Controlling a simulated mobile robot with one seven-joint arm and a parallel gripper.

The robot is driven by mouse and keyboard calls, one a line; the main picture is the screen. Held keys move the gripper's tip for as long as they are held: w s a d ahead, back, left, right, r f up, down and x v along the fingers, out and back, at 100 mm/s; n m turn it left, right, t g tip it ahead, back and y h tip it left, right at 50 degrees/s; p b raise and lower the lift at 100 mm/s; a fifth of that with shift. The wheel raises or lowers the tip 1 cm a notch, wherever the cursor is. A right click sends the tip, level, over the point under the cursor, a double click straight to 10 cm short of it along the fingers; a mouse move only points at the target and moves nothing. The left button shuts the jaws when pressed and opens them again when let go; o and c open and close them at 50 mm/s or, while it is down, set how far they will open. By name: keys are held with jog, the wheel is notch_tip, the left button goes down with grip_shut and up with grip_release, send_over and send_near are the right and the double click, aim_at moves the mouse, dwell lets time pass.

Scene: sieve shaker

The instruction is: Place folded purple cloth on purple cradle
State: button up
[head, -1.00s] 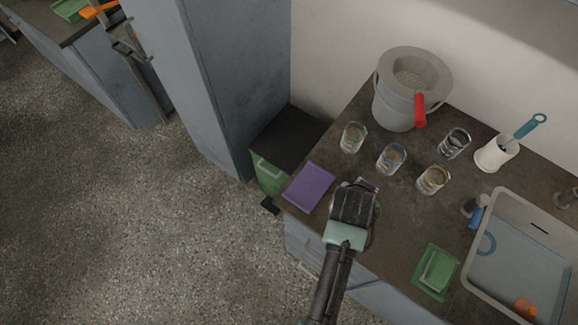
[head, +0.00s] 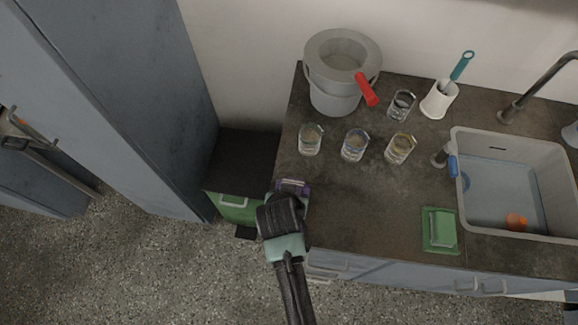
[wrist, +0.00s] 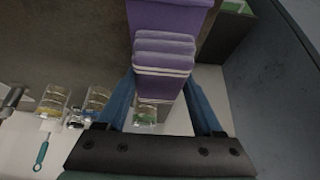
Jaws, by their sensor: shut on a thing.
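The folded purple cloth (wrist: 163,58), with pale stripes along its folded edge, is between the blue fingers of my gripper (wrist: 163,75) in the wrist view. The gripper is shut on it. The purple cradle (wrist: 170,14) is a flat purple surface directly behind the cloth in that view. Whether the cloth touches it, I cannot tell. In the head view my gripper (head: 290,190) is at the left front edge of the counter and hides most of the cloth and cradle; only a little purple shows around its tip.
A grey bucket (head: 333,97) with a red handle and several glass beakers (head: 355,146) stand behind, to the right. A green tray (head: 440,231) and a sink (head: 500,230) are farther right. A dark-topped green bin (head: 240,207) stands left of the counter.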

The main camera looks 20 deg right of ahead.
jog(key=shift+f, duration=1.85)
jog(key=shift+f, duration=0.1)
jog(key=shift+f, duration=0.1)
jog(key=o, duration=1.2)
